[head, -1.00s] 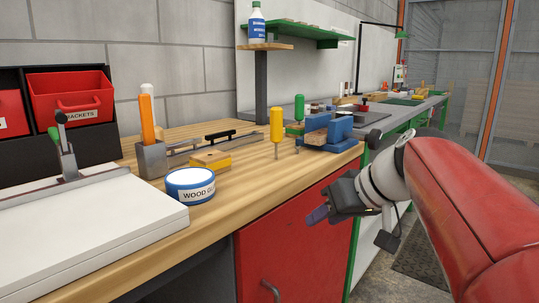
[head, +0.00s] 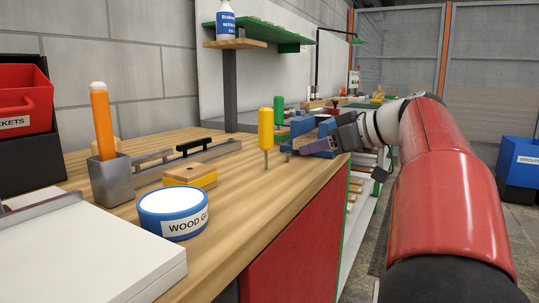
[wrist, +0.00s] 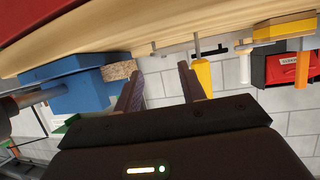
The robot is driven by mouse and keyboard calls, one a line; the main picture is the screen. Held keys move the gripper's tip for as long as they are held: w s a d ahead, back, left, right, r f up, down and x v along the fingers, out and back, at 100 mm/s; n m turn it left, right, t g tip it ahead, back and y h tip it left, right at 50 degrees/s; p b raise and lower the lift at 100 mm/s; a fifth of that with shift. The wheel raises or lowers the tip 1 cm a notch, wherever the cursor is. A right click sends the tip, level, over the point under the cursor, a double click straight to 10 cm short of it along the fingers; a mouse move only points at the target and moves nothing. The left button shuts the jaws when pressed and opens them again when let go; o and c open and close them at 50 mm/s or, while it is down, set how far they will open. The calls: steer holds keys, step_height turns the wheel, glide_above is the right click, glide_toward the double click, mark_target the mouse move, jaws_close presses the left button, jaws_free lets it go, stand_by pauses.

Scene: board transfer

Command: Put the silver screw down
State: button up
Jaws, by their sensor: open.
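My gripper (head: 302,149) is at the far right end of the wooden bench, beside the blue vise (head: 327,127) and to the right of the yellow-handled screwdriver (head: 265,128). In the wrist view the fingers of my gripper (wrist: 160,70) are apart, with nothing visible between them. The blue vise (wrist: 78,92) and a speckled block (wrist: 119,70) lie left of the fingers, and the yellow handle (wrist: 202,76) is just beyond the right finger.
The wooden bench (head: 235,185) holds a wood glue tin (head: 172,213), a yellow-and-wood block (head: 190,176), a grey holder (head: 111,180) with an orange-handled tool, and a green-handled tool (head: 279,106). A white board (head: 95,250) lies front left. Bare bench top shows right of the tin.

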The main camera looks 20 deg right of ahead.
mark_target(291, 163)
steer(key=x, duration=0.8)
steer(key=shift+d+f, duration=0.1)
steer(key=shift+d, duration=0.25)
jaws_close()
